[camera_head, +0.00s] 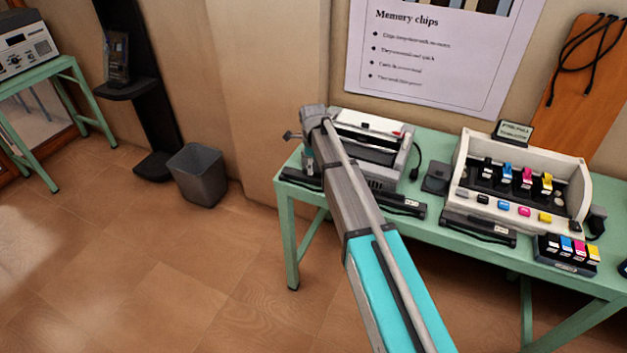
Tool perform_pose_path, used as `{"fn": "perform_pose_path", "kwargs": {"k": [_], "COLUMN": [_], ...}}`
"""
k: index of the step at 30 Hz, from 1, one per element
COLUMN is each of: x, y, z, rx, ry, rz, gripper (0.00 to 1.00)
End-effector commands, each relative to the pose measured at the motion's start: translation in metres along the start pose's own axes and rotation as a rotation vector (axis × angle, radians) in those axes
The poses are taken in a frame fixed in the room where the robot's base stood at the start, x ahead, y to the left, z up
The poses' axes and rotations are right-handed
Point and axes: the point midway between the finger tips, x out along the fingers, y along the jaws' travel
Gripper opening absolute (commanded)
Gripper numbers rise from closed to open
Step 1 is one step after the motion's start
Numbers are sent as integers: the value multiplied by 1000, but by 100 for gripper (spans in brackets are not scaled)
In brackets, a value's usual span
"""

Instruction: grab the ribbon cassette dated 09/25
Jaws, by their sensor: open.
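Three long, flat black cassettes with small pale labels lie along the green table's front edge. One is at the left (299,178), one in the middle (402,205), and one at the right (480,229). Their label print is too small to read, so I cannot tell which is dated 09/25. My gripper (294,135) is at the far end of my raised arm, in front of the left printer and above the left cassette in the picture. It is open and holds nothing that I can see. Its fingers are small and partly hidden by the wrist.
An open white printer (372,124) stands behind my arm. A second printer (567,200) holds coloured cartridges, with a cartridge set (567,254) in front. The green table (436,241) has little bare top. A grey bin (198,177) stands left; the floor between is clear.

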Motion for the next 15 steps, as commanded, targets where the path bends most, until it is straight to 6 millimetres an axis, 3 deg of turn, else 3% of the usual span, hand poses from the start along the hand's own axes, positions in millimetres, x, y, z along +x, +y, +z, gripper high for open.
{"fn": "perform_pose_path", "kwargs": {"k": [15], "x": [27], "y": [-2], "z": [0], "rx": [0], "ry": [0], "rz": [0], "gripper": [74]}}
